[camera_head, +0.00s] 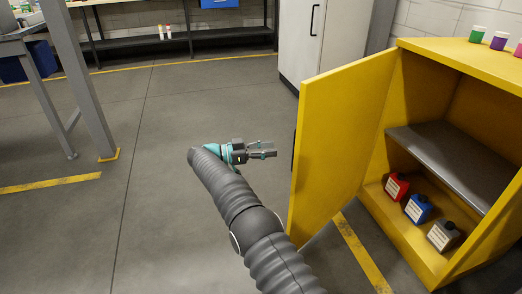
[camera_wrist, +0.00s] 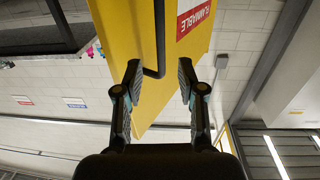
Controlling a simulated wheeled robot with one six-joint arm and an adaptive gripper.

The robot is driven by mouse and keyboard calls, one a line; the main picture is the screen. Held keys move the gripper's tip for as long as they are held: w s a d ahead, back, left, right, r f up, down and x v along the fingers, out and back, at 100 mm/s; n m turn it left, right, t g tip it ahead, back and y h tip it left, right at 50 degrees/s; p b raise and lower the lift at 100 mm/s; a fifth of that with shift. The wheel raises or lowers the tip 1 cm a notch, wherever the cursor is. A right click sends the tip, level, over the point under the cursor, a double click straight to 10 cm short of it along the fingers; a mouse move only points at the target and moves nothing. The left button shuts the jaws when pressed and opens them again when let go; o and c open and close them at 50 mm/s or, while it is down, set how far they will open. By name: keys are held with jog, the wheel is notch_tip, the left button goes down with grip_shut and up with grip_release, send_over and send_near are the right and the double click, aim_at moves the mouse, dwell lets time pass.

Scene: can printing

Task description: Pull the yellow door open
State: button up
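The yellow door (camera_head: 330,140) of the yellow cabinet (camera_head: 450,58) stands swung well open, with the inside of the cabinet showing. Its black handle (camera_head: 293,150) is on the outer face, seen edge-on. My gripper (camera_head: 274,149) is to the left of the door, apart from it, with its fingers towards the handle side. In the wrist view the two fingers (camera_wrist: 158,68) are spread with nothing held between them. The bent black handle (camera_wrist: 160,35) and the yellow door (camera_wrist: 140,25) with a red flammable label (camera_wrist: 195,17) appear beyond the fingers.
Red (camera_head: 397,186), blue (camera_head: 418,208) and grey (camera_head: 443,235) bottles stand on the cabinet floor below a grey shelf (camera_head: 455,165). Small coloured pots (camera_head: 498,41) stand on top. A white cabinet (camera_head: 325,40) is behind. The floor left of my arm is clear up to a grey post (camera_head: 80,80).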

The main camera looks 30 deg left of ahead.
jog(key=shift+v, duration=1.3)
